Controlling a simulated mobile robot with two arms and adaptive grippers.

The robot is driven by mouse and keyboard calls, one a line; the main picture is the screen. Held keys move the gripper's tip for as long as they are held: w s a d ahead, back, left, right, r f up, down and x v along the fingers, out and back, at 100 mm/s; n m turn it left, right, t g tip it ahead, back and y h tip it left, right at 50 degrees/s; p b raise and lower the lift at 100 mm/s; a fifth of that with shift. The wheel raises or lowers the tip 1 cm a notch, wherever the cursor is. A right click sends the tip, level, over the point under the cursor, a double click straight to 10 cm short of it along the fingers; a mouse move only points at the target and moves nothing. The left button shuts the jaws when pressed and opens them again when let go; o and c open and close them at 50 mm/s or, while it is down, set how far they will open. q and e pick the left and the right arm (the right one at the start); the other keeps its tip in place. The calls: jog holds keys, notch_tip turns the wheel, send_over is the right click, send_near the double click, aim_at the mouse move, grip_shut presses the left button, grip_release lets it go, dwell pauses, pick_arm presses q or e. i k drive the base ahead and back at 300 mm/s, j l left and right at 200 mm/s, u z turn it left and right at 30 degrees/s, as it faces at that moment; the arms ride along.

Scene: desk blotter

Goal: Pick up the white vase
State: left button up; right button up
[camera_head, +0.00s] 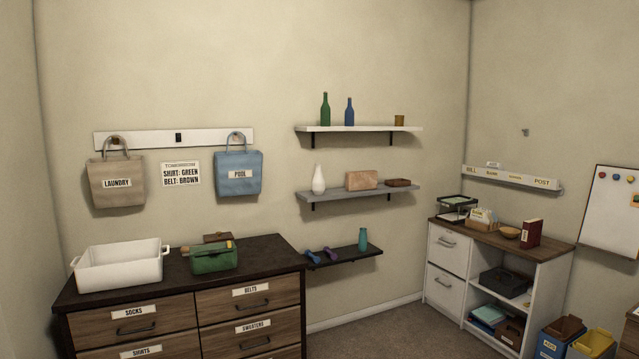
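The white vase (318,180) stands upright at the left end of the grey middle wall shelf (337,195), in the head view. It has a rounded body and a narrow neck. To its right on the same shelf are a tan box (361,180) and a small brown box (397,183). Neither of my grippers shows in this view.
A white shelf (360,129) with a green bottle (325,109) and a blue bottle (349,111) is above. A dark shelf (345,257) with a teal vase (363,240) is below. A dresser (180,280) stands at left; carpet (385,325) is clear at right.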

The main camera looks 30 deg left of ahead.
aim_at(318, 182)
jog(key=i+u, duration=0.1)
jog(key=i, duration=1.9)
